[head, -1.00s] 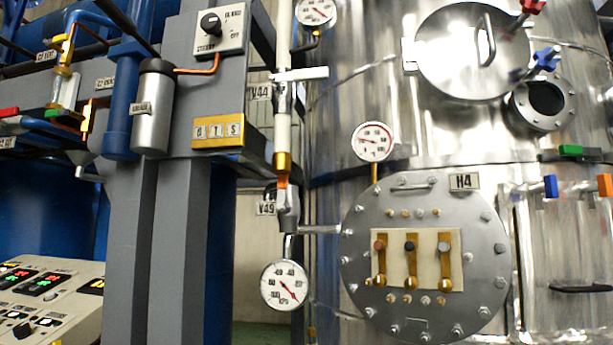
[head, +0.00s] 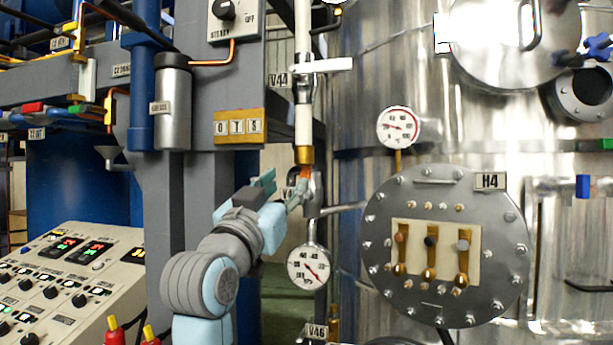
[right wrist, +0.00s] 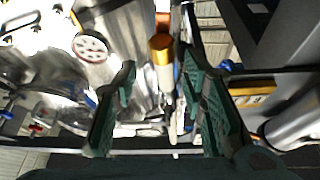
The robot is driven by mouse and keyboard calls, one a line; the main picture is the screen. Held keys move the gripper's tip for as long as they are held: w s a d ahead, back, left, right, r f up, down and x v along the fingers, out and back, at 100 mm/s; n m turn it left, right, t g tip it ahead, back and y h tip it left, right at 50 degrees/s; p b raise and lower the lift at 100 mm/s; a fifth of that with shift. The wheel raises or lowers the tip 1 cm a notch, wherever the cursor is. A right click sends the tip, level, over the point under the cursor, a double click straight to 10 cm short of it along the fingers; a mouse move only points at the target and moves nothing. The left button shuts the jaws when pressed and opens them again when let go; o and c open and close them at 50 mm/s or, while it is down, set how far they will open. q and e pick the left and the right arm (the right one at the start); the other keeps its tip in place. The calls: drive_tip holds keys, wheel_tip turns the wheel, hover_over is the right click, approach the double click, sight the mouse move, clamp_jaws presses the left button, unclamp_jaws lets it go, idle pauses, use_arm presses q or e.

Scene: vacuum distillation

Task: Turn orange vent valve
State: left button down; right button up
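The orange vent valve (head: 305,172) shows as a small orange piece just below the gold collar of a white vertical pipe, by a label partly hidden by my gripper. My right gripper (head: 284,187) is raised beside it, on its left in the head view, with the fingertips close to the valve. I cannot tell there whether they touch. In the right wrist view the gripper (right wrist: 158,75) is open, with the gold collar and pipe seen between its two green fingers. Orange (right wrist: 162,21) shows beyond the collar near the top edge. My left gripper is not in view.
A round pressure gauge (head: 309,267) hangs just below the valve. The flanged H4 hatch (head: 375,225) on the steel tank is to the right. A control panel (head: 110,260) stands at lower left, and a grey column (head: 160,200) stands left of the arm.

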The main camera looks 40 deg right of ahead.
sight(306, 163)
drive_tip(key=p+x, duration=0.1)
drive_tip(key=x, duration=0.3)
drive_tip(key=p+x, duration=0.2)
drive_tip(key=x, duration=0.3)
drive_tip(key=p+x, duration=0.1)
drive_tip(key=x, duration=0.3)
drive_tip(key=shift+w+d+f+p, duration=0.15)
drive_tip(key=shift+w+f+p, duration=0.15)
drive_tip(key=shift+w+p, duration=0.1)
drive_tip(key=shift+d+r, duration=0.15)
drive_tip(key=shift+d, duration=0.05)
drive_tip(key=shift+w, duration=0.15)
drive_tip(key=shift+c, duration=1)
clamp_jaws()
